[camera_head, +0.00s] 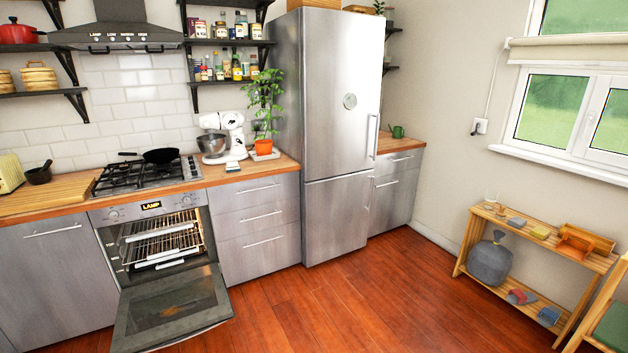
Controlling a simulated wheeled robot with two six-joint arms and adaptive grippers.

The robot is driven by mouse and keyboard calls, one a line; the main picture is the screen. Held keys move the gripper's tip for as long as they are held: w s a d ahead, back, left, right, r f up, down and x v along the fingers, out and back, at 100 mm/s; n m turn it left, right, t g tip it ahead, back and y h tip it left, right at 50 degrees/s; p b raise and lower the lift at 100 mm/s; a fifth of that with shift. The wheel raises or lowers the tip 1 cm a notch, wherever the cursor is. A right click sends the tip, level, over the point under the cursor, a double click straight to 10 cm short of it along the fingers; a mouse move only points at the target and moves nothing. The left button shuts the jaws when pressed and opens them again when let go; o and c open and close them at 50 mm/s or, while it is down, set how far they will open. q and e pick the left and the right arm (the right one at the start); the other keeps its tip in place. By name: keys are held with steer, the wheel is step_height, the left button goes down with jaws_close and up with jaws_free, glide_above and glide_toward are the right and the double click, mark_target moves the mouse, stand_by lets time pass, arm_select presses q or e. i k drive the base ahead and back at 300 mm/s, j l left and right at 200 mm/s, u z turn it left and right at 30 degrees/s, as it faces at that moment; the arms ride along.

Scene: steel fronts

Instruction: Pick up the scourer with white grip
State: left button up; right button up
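I cannot clearly make out a scourer with a white grip from this distance. A small dark and pale flat object (232,167) lies on the wooden counter in front of the stand mixer. A small grey-blue block (516,222) and a yellow block (540,232) lie on top of the low wooden rack at the right. Any of these is too small to identify surely. Neither of my grippers is in view.
The oven door (172,308) hangs open low over the floor at the left. The steel fridge (328,130) stands mid-view. The middle floor (370,295) is clear.

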mark_target(230, 167)
steer(key=i+u, duration=0.15)
steer(key=i, duration=0.3)
steer(key=i+l+u, duration=0.15)
steer(key=i, duration=0.3)
steer(key=i+l+u, duration=0.15)
steer(key=i, duration=0.3)
steer(key=i+l+u, duration=0.15)
steer(key=i, duration=0.3)
steer(key=i+l+u, duration=0.15)
steer(key=i+l, duration=0.15)
steer(key=i+l+u, duration=1.2)
steer(key=l, duration=0.15)
steer(key=i+l+u, duration=0.1)
steer(key=l+u, duration=0.2)
steer(key=l, duration=0.15)
